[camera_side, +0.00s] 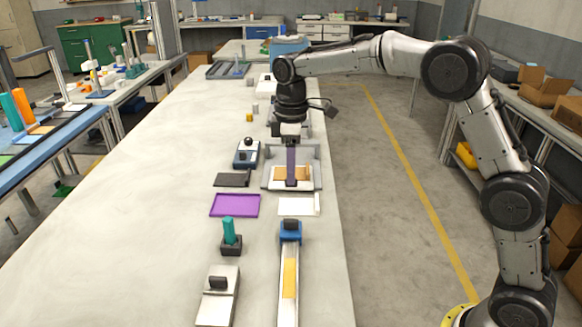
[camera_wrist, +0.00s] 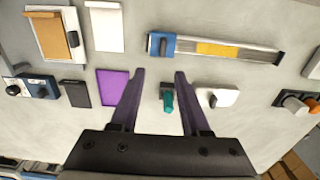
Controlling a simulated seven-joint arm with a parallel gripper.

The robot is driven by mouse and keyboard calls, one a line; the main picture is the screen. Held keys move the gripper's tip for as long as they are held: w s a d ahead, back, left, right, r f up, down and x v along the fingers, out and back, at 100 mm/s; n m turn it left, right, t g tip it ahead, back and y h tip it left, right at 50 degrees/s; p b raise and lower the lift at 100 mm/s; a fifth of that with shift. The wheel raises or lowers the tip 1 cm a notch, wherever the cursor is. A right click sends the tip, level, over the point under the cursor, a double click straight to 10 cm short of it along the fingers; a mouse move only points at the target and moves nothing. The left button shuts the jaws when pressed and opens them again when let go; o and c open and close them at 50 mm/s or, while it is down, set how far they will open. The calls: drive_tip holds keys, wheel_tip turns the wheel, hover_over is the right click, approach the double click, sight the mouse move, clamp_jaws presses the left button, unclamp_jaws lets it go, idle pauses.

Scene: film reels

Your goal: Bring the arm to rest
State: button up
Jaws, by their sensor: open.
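My gripper (camera_side: 291,184) points down over the pale workbench (camera_side: 160,220), with its purple fingers in front of a grey-framed tray (camera_side: 317,180) holding a tan block (camera_side: 279,172).
Near the gripper lie a purple tray (camera_side: 235,205), a white tray (camera_side: 298,206) and a dark plate (camera_side: 232,180). A teal cylinder (camera_side: 228,231) stands in a dark base. A rail with a blue end (camera_side: 290,230) lies in front. The bench's left side is clear.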

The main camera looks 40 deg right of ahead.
drive_tip(key=s+d+r+m+t, duration=0.2)
drive_tip(key=s+d+r+t, duration=0.15)
drive_tip(key=s+r, duration=1.05)
drive_tip(key=s+f+m+t, duration=0.1)
drive_tip(key=s+f+m, duration=0.2)
drive_tip(key=s, duration=0.6)
drive_tip(key=s+f+m+t, duration=0.1)
drive_tip(key=s+f+m, duration=0.3)
drive_tip(key=s+f, duration=0.3)
drive_tip(key=shift+s+d+f, duration=0.15)
drive_tip(key=shift+s, duration=0.9)
